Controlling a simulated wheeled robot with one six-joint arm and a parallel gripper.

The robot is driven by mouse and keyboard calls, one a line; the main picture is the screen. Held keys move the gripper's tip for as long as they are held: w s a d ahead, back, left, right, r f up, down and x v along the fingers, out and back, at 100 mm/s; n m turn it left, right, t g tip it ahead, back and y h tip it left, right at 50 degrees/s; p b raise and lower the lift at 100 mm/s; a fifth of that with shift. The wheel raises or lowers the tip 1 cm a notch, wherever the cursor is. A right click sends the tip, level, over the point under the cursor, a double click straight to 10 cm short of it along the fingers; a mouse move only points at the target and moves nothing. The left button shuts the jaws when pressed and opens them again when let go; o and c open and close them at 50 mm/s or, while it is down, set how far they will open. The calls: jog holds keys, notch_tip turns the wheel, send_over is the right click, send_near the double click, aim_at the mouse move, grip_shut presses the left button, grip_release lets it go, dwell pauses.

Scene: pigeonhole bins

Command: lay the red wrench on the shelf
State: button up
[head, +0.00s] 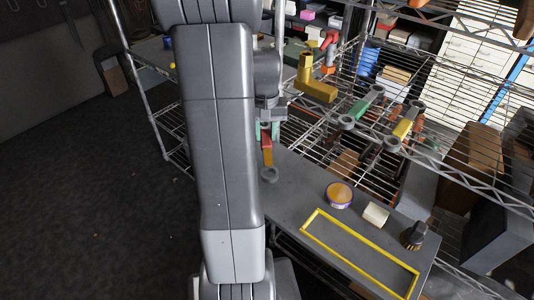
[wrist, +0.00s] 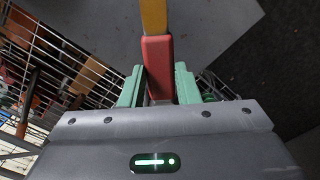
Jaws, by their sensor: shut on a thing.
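My gripper (head: 268,130) is shut on the red wrench (head: 266,142), with its green fingertips on either side of the red handle. An orange-yellow section and a grey ring end of the wrench hang below the gripper in the head view. The wrist view shows the red part (wrist: 159,65) between the green fingers (wrist: 158,88), with the yellow section beyond it. The far end of the wrench is out of that view. The grey shelf board (head: 300,188) lies below and to the right, with a yellow rectangular outline (head: 345,262) near its front right.
A purple-and-yellow roll (head: 339,195), a cream cylinder (head: 376,215) and a dark knobbed item (head: 413,235) stand beside the outline. A green-handled wrench (head: 366,104), a yellow-handled wrench (head: 405,124) and a yellow angled piece (head: 314,82) sit at the wire rack. The outlined area looks empty.

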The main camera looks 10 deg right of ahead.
aim_at(266, 152)
notch_tip(266, 152, down, 8)
jog(key=shift+s+p, duration=0.1)
jog(key=shift+p, duration=0.2)
jog(key=shift+f, duration=0.1)
jog(key=shift+f, duration=0.15)
jog(key=o, duration=1.1)
